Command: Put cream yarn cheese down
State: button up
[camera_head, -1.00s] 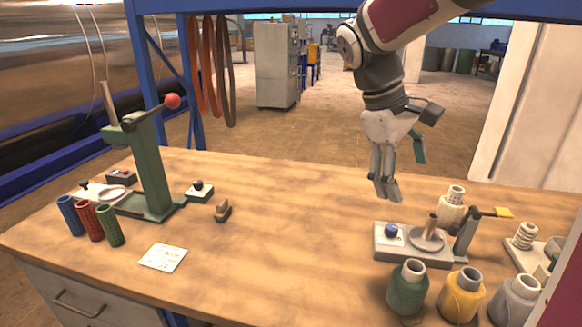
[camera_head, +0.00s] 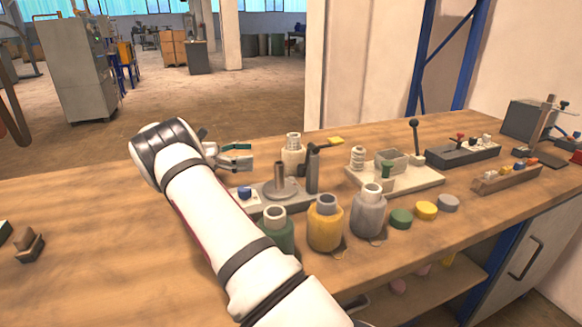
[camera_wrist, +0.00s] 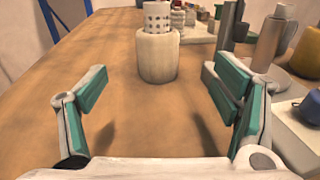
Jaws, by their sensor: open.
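The cream yarn cheese (camera_head: 293,155) stands upright on the wooden table, behind the grey winding device, with a perforated white tube rising from its top. In the wrist view the cream yarn cheese (camera_wrist: 157,58) stands ahead of my gripper, roughly centred between the fingers and apart from them. My gripper (camera_head: 240,157) is open and empty, low over the table to the left of the cheese. In the wrist view my gripper (camera_wrist: 157,105) shows two green-padded fingers spread wide with bare table between them.
The grey device (camera_head: 280,192) with its post and lever stands close on the right of my gripper. A white board with a coil (camera_head: 358,157) lies further right. The table's left side is mostly clear.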

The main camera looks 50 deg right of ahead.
aim_at(292, 151)
jog(key=shift+w+d+f, duration=0.1)
jog(key=shift+w+f, duration=0.1)
jog(key=shift+f, duration=0.35)
jog(key=shift+d+f, duration=0.1)
jog(key=shift+d, duration=0.1)
jog(key=x, duration=0.8)
jog(key=shift+s+r+p, duration=0.15)
jog(key=shift+r+p, duration=0.1)
jog(key=shift+p, duration=0.05)
jog(key=s+d, duration=0.1)
jog(key=s+d+r, duration=0.1)
jog(key=s+d, duration=0.1)
jog(key=shift+s+d, duration=0.35)
jog(key=shift+d, duration=0.1)
jog(key=shift+c, duration=0.2)
jog(key=c, duration=1.5)
jog(key=shift+o, duration=0.2)
